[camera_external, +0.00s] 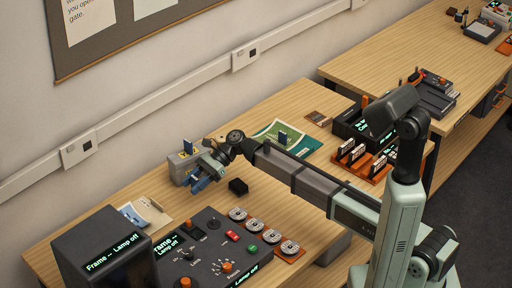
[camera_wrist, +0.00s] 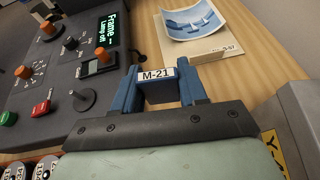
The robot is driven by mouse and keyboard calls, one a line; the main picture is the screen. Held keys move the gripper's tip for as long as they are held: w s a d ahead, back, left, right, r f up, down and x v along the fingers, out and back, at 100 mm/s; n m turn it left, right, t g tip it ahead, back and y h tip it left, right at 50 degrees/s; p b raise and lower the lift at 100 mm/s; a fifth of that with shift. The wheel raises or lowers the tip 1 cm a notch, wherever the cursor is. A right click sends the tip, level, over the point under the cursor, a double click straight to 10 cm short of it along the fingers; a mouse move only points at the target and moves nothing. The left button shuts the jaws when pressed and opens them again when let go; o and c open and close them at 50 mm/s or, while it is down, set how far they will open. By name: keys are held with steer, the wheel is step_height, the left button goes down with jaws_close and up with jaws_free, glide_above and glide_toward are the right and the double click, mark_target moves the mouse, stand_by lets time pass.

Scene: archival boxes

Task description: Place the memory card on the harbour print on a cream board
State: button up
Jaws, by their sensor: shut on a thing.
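The memory card (camera_wrist: 158,75), a small dark block with a white label reading M-21, sits between the two blue fingers of my gripper (camera_wrist: 158,88) in the wrist view. My gripper is shut on it. The harbour print (camera_wrist: 196,22), a curled blue picture with white boats, lies on a cream board (camera_wrist: 200,52) beyond the fingertips, up and to the right. In the external view the print (camera_external: 150,212) and its cream board lie left of my gripper (camera_external: 197,186), which is above the table. The held card cannot be made out clearly there.
A control console (camera_external: 205,245) and a dark display box (camera_external: 103,250) stand in front of the print. A grey box (camera_external: 180,168) with a yellow label stands beside my gripper. A small black block (camera_external: 238,187) lies to the right. A green print (camera_external: 278,131) lies farther back.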

steer(key=shift+s+a+r, duration=0.1)
steer(key=shift+r, duration=0.35)
steer(key=s+a+n+g+h, duration=0.2)
steer(key=s+a, duration=1)
steer(key=s, duration=0.1)
steer(key=m+t+y, duration=0.4)
steer(key=m+t, duration=0.1)
glide_above(133, 216)
steer(key=s, duration=0.3)
steer(key=shift+d+f, duration=0.15)
steer(key=shift+f, duration=2.05)
steer(key=shift+d+f, duration=0.1)
steer(key=shift+f, duration=2.1)
steer(key=shift+f, duration=0.15)
steer(key=o, duration=1)
steer(key=shift+o, duration=0.2)
